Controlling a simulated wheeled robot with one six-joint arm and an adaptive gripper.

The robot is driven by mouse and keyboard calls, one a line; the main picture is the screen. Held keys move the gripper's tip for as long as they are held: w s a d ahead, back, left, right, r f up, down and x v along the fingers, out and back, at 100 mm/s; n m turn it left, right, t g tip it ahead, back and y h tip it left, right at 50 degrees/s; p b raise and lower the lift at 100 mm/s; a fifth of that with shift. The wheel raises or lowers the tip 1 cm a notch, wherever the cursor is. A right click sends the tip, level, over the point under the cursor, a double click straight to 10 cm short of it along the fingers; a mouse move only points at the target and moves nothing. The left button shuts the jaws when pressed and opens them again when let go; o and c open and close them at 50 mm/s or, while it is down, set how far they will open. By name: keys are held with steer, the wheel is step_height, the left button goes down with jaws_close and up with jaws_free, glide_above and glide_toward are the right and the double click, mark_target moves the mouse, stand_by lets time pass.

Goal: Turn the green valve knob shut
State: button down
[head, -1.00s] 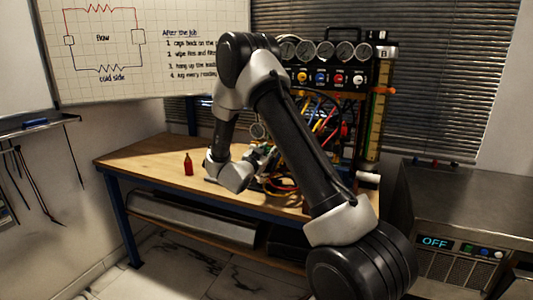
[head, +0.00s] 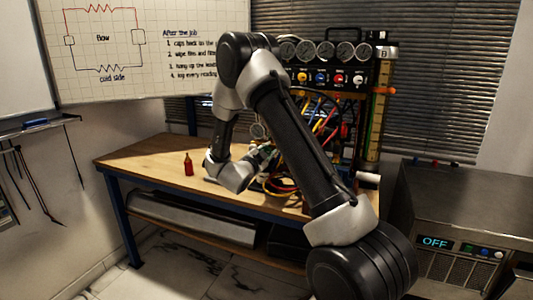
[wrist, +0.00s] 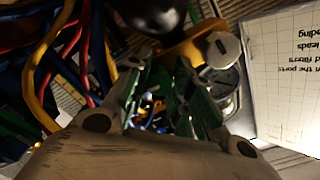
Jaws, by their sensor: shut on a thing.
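My gripper (wrist: 168,68) reaches in among the hoses of the rig, with its two fingers on either side of a dark green part. I take this part to be the green valve knob (wrist: 158,82); the fingers hide most of it and its outline is dim. The fingers are shut on it. In the head view my gripper (head: 264,156) is at the left of the rig, just above the bench top, small and partly hidden by my arm. The knob cannot be made out there.
Yellow, red and blue hoses (wrist: 70,50) crowd the left of the wrist view. A red bottle (head: 188,166) stands on the wooden bench (head: 140,157), whose left part is clear.

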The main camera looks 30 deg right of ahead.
steer(key=shift+f, duration=0.1)
steer(key=c, duration=1.2)
jaws_free()
steer(key=v, duration=1.2)
